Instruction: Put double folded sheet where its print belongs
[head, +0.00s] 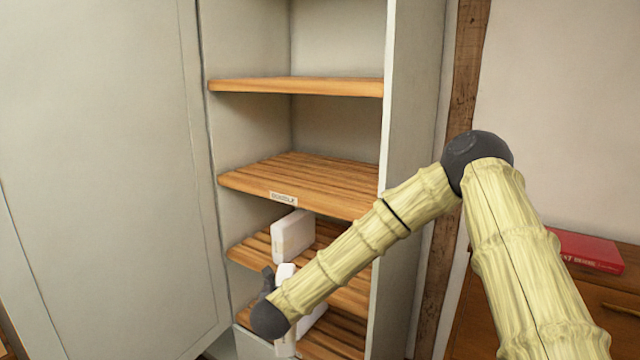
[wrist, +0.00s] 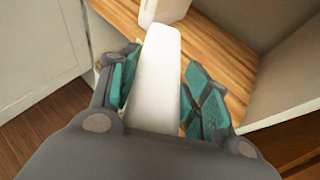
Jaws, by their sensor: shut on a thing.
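My gripper (wrist: 160,72) is shut on a white folded sheet (wrist: 155,95), which stands edge-up between the teal finger pads. In the head view my gripper (head: 272,292) is low at the open front of the cupboard, with the held sheet (head: 285,285) partly hidden by my arm. Any print on the held sheet does not show. The middle shelf (head: 300,180) has a small label (head: 284,199) on its front edge; its lettering is too small to read surely.
Another white folded piece (head: 292,236) stands on the shelf below the label. Lower down, white shows beside my arm, partly hidden. The upper shelf (head: 300,86) and the labelled shelf look bare. A cupboard door (head: 100,170) is left; a red book (head: 588,250) lies right.

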